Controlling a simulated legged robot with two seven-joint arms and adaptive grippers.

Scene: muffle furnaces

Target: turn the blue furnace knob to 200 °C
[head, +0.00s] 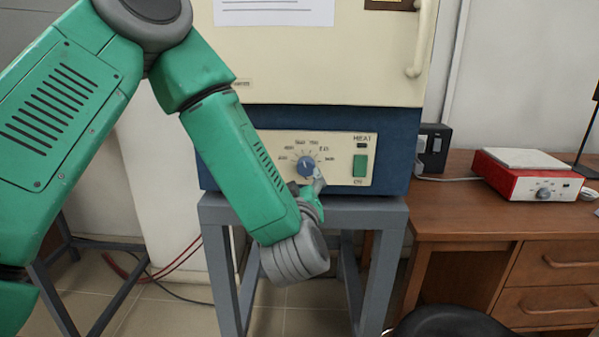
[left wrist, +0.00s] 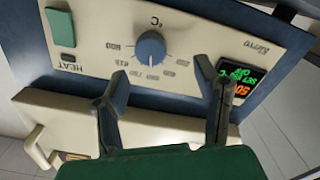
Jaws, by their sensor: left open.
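The blue furnace knob (head: 306,166) sits on the cream control panel (head: 341,172) of the furnace, with a printed temperature scale around it. It also shows in the left wrist view (left wrist: 151,48), where the panel appears upside down; I cannot read its setting surely. My left gripper (head: 316,183) is just below and right of the knob in the head view. In the left wrist view its two fingers (left wrist: 165,78) are spread apart and empty, with the knob beyond the tips. A lit display (left wrist: 237,88) shows orange and green digits, apparently with OFF. My right gripper is out of view.
A green switch (head: 360,166) is right of the knob, under the HEAT label. The furnace stands on a grey metal stand (head: 388,214). A wooden desk (head: 470,217) with a red-and-white hotplate (head: 525,178) is at the right. A dark seat (head: 450,322) is at the bottom.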

